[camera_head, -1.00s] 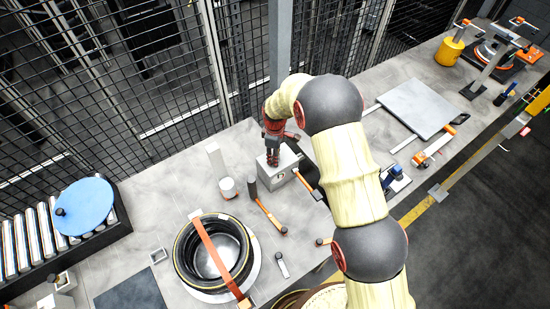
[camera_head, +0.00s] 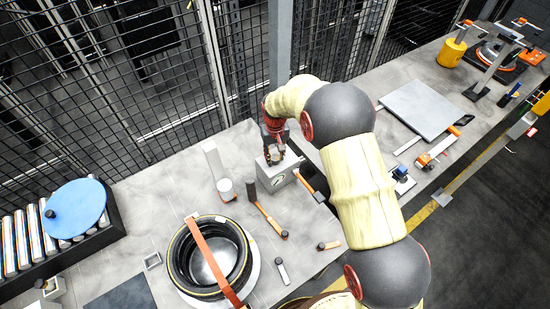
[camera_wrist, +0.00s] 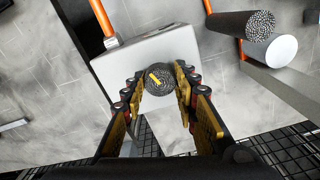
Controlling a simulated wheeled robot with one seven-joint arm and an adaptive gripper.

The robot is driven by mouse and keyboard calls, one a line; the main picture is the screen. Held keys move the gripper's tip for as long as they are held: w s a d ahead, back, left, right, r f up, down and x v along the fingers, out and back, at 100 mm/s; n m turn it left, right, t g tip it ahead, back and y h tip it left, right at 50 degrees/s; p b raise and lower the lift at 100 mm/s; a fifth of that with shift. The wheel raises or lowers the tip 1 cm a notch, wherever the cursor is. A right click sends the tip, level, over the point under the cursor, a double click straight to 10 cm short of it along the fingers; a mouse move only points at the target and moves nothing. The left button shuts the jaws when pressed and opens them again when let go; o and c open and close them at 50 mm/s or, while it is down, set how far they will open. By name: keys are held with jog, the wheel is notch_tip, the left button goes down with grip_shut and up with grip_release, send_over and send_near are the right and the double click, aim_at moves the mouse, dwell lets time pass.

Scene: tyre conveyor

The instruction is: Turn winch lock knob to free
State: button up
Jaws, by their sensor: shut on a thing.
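The winch lock knob (camera_wrist: 159,79) is a round, dark, ridged knob with a yellow mark on its top. It sits on a light grey box (camera_wrist: 128,57), which also shows in the head view (camera_head: 281,177). My gripper (camera_wrist: 158,85) has its two fingers around the knob, one on each side, and is shut on it. In the head view my gripper (camera_head: 274,156) points down at the top of the box, and the knob is mostly hidden by the fingers. The yellow mark lies slanted in the wrist view.
A tyre with an orange strap (camera_head: 215,258) lies at the front. A grey plate (camera_head: 420,109) is to the right. Wire fencing (camera_head: 150,90) runs behind the bench.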

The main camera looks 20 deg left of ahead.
aim_at(275, 157)
jog(key=shift+m+b, duration=0.45)
jog(key=shift+m, duration=1.75)
jog(key=o, duration=1.2)
jog(key=shift+c, duration=0.2)
notch_tip(275, 157, up, 12)
